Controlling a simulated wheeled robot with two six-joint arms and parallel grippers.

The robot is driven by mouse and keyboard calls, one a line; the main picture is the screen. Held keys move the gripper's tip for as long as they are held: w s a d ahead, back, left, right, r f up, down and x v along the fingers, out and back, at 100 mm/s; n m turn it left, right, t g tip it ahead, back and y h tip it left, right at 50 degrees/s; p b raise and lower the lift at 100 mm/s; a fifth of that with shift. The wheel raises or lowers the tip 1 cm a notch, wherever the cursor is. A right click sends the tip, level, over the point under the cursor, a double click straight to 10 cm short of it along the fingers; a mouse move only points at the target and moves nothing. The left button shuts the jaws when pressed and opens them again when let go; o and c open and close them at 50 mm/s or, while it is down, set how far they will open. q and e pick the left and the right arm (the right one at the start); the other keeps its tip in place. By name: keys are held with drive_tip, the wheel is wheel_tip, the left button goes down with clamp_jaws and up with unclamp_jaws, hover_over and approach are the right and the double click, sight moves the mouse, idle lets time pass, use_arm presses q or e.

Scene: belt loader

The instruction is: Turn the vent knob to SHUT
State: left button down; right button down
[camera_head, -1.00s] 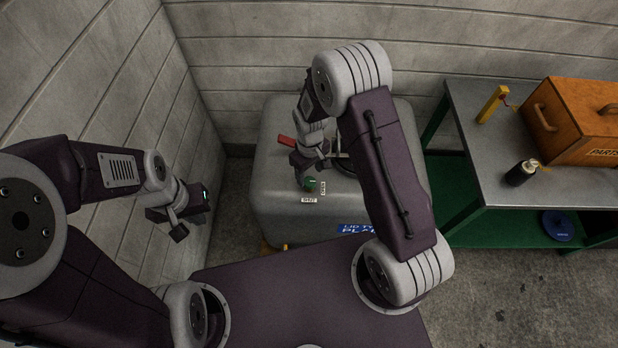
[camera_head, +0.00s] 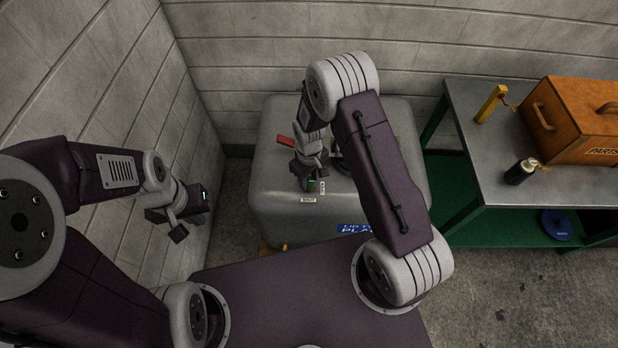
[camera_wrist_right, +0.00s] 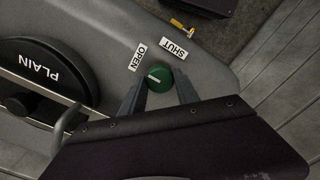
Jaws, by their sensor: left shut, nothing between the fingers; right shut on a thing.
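The green vent knob (camera_wrist_right: 159,78) sits on the grey rounded machine top (camera_head: 275,185), with a white mark on its face pointing left in the wrist view, nearer the OPEN label (camera_wrist_right: 139,58) than the SHUT label (camera_wrist_right: 174,50). My right gripper (camera_wrist_right: 160,90) has one finger on each side of the knob and is shut on it. In the head view the gripper (camera_head: 310,182) covers most of the knob, above the SHUT label (camera_head: 308,199). My left gripper (camera_head: 183,232) is shut and empty, off to the left near the wall.
A red handle (camera_head: 286,141) is behind the right gripper. A black round lid marked PLAIN (camera_wrist_right: 40,75) lies beside the knob, partly hidden by my arm in the head view. A bench (camera_head: 470,140) with a wooden parts box (camera_head: 575,125) stands at right.

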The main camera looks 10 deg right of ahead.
drive_tip(key=m, duration=0.4)
drive_tip(key=shift+p, duration=0.4)
drive_tip(key=m, duration=0.4)
drive_tip(key=shift+m+p, duration=0.3)
drive_tip(key=m, duration=0.4)
drive_tip(key=shift+m, duration=0.3)
drive_tip(key=shift+m+p, duration=0.35)
drive_tip(key=shift+m, duration=1.85)
drive_tip(key=c, duration=0.9)
unclamp_jaws()
